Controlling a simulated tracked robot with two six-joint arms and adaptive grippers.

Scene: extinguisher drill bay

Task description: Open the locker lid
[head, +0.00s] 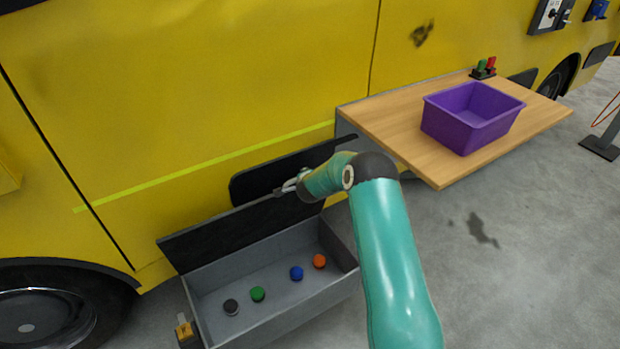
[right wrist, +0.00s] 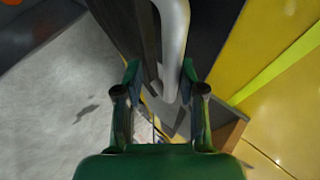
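The grey locker (head: 274,318) stands on the floor beside the yellow truck. Its dark lid (head: 235,232) is raised along the back side, roughly upright, so the inside is exposed. My right gripper (head: 285,187) is at the lid's upper edge, toward the right end. In the right wrist view, a pale grey handle bar (right wrist: 174,45) runs between the fingers of my right gripper (right wrist: 160,80). The fingers are spread, with gaps beside the bar; whether one touches it is unclear. My left gripper is out of view.
Black (head: 231,307), green (head: 258,294), blue (head: 297,273) and orange (head: 319,261) round pieces lie inside the locker. A wooden shelf (head: 390,125) with a purple bin (head: 470,130) juts out at right. The truck's side (head: 200,90) is close behind the lid.

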